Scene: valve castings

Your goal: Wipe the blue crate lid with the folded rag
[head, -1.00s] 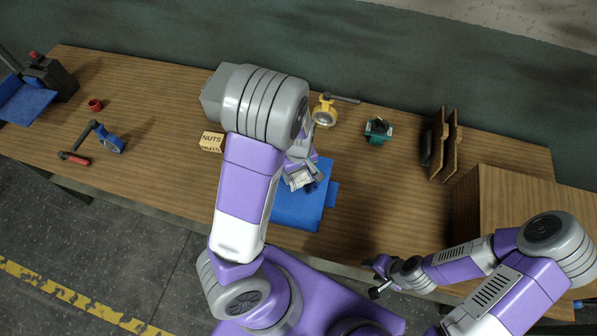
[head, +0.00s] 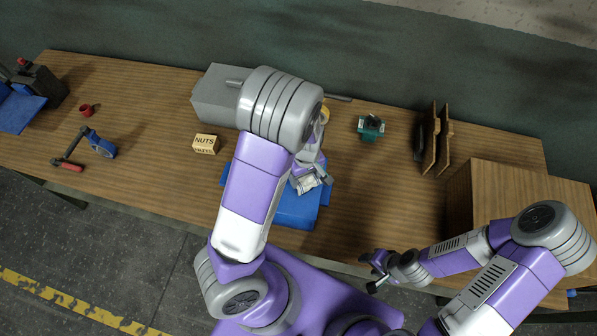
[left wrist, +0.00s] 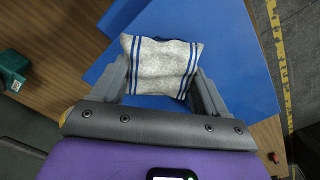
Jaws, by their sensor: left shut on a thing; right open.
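The blue crate lid (head: 292,211) lies on the wooden bench in front of me, partly hidden in the head view by my left arm. It fills much of the left wrist view (left wrist: 233,60). My left gripper (head: 308,181) is shut on the folded rag (left wrist: 160,68), a grey-white cloth with blue stripes. The rag is over the lid; whether it touches the lid is hard to tell. In the head view the rag (head: 305,185) shows as a small pale patch. My right gripper (head: 374,271) is open and empty near the bench's front edge.
A box marked NUTS (head: 206,144) and a grey box (head: 215,98) stand left of my left arm. A teal part (head: 371,127) and brown upright boards (head: 437,140) stand to the right. A wooden box (head: 520,200) is at far right. Bench around the teal part is clear.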

